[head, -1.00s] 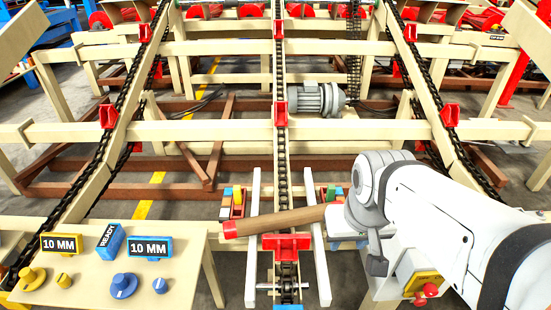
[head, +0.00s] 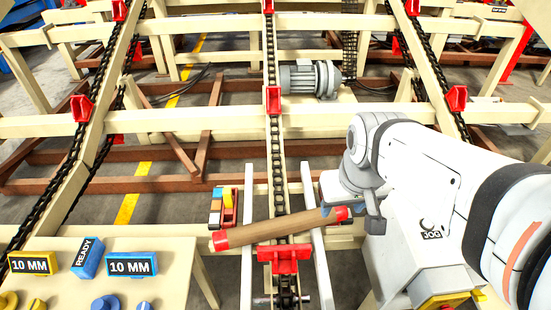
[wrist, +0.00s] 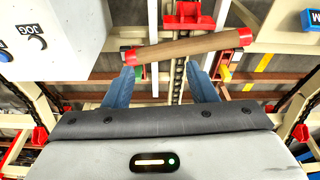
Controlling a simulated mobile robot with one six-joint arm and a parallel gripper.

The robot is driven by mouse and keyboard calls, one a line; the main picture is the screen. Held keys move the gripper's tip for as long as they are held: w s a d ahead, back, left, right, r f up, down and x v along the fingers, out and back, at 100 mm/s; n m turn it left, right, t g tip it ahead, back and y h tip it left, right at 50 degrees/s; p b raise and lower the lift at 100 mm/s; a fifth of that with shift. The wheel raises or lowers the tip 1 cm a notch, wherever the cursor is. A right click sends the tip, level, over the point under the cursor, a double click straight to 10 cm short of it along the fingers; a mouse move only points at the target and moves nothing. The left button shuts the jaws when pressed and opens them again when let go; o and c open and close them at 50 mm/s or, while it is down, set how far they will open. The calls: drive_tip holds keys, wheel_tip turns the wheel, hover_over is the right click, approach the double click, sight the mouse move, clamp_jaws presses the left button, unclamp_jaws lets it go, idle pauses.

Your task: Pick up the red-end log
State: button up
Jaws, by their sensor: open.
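The red-end log (head: 282,226) is a brown wooden rod with a red cap on each end. It lies slightly slanted across the pale rails and the central chain, its right end higher in the head view. The log also shows in the wrist view (wrist: 185,47), just beyond the fingertips. My gripper (head: 350,203) is near the log's right end, partly hidden by my own wrist. In the wrist view my gripper (wrist: 160,68) has its two blue fingers spread wide with nothing between them. Whether a finger touches the log I cannot tell.
A red chain bracket (head: 284,254) stands in front of the log. A small rack of coloured blocks (head: 223,207) is left of the rails. A control table (head: 170,249) with label blocks and knobs is at lower left. A JOG box (head: 415,262) stands below my arm.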

drive_tip(key=o, duration=0.7)
drive_tip(key=w+a+f+n+g+b, duration=0.1)
drive_tip(key=w+a+f+n+b, duration=0.1)
drive_tip(key=w+f+n+b, duration=0.3)
drive_tip(key=w+a+f+n+y+b, duration=0.1)
drive_tip(key=w+f+n+b, duration=0.5)
drive_tip(key=f, duration=0.6)
drive_tip(key=shift+w+a+n+g+b, duration=0.3)
drive_tip(key=shift+w+a+g+b, duration=0.15)
drive_tip(key=shift+w+a, duration=0.4)
drive_tip(key=n+g+b, duration=0.1)
drive_tip(key=n+b, duration=0.5)
drive_tip(key=n, duration=0.2)
hover_over(283, 220)
drive_tip(key=shift+y, duration=0.3)
drive_tip(key=f, duration=0.8)
drive_tip(key=d+f, duration=0.1)
drive_tip(key=f, duration=0.2)
drive_tip(key=shift+s+f, duration=0.35)
drive_tip(key=shift+f, duration=0.05)
drive_tip(key=f, duration=0.2)
drive_tip(key=shift+a+f, duration=0.3)
drive_tip(key=shift+w+a+f+b, duration=0.15)
drive_tip(key=shift+f+b, duration=0.25)
drive_tip(key=shift+f, duration=0.9)
drive_tip(key=shift+w+a+f+b, duration=0.15)
drive_tip(key=shift+f+b, duration=0.2)
drive_tip(key=shift+f, duration=0.95)
